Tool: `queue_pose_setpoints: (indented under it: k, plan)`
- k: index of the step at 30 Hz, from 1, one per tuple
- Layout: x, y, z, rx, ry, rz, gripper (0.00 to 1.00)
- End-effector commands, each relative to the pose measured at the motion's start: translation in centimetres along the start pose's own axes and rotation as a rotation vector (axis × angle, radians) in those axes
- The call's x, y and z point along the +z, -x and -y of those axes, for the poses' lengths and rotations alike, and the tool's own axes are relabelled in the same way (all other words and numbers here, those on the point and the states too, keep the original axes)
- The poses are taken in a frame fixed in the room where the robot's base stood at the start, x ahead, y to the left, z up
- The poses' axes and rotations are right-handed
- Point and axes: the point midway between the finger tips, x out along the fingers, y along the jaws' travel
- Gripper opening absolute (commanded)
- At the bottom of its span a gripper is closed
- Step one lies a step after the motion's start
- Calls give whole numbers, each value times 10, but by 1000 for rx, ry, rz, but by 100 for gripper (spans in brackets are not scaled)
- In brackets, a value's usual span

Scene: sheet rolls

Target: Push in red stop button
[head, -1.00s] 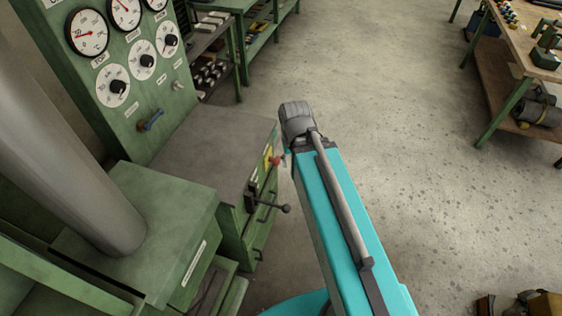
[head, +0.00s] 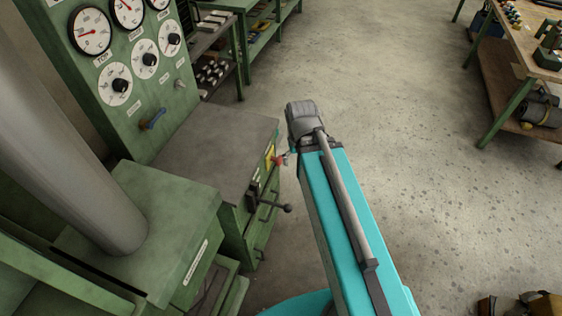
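The red stop button (head: 279,160) sits on a yellow plate (head: 270,158) on the right-hand side face of the green machine, just below its grey top. It sticks out toward my arm. My teal arm reaches up from the bottom of the head view and ends in a dark grey joint, just right of and above the button in the picture. My gripper does not show clearly; the arm hides what lies beyond or below that joint. I cannot tell whether anything touches the button.
A black lever with a ball knob (head: 287,208) sticks out below the button. A green panel with gauges and dials (head: 130,70) stands at the left, beside a thick grey column (head: 70,150). A workbench (head: 520,50) stands at the far right. The floor between is clear.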

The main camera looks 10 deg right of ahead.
Motion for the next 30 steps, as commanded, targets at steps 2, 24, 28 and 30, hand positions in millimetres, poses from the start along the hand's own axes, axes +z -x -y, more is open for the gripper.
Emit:
queue_pose_setpoints:
  k: [2,24,28,30]
  plan:
    - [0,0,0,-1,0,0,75]
    - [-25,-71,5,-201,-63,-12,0]
    - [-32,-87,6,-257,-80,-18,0]
    - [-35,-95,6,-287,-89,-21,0]
